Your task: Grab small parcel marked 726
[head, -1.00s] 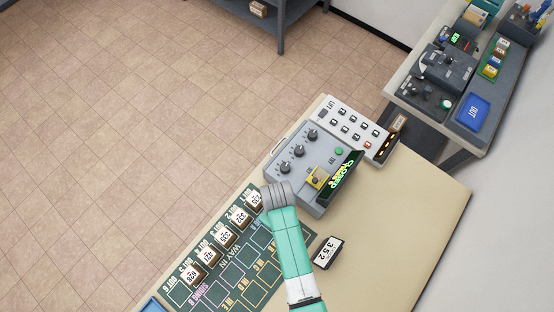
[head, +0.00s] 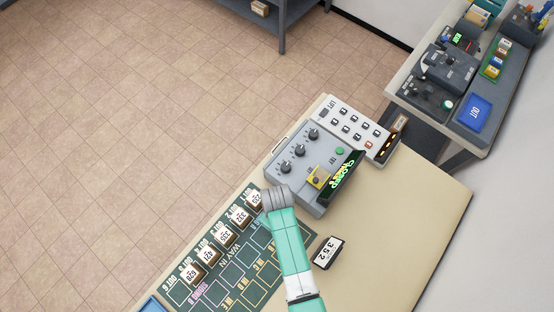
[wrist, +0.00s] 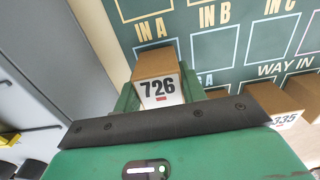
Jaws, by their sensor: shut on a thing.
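The small brown parcel marked 726 (wrist: 158,65) has a white label facing the wrist camera. In the wrist view it sits between the green fingers of my gripper (wrist: 159,92), which are shut on it. It is over or on the green board (wrist: 160,8) with outlined slots; I cannot tell whether it touches the board. In the head view my gripper (head: 275,198) is at the upper end of the row of parcels, and its fingers are hidden under the wrist.
Several small parcels (head: 225,236) stand in a row left of my arm on the board. A grey control box (head: 305,165) with knobs stands just beyond my gripper. The table's right part (head: 400,230) is clear.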

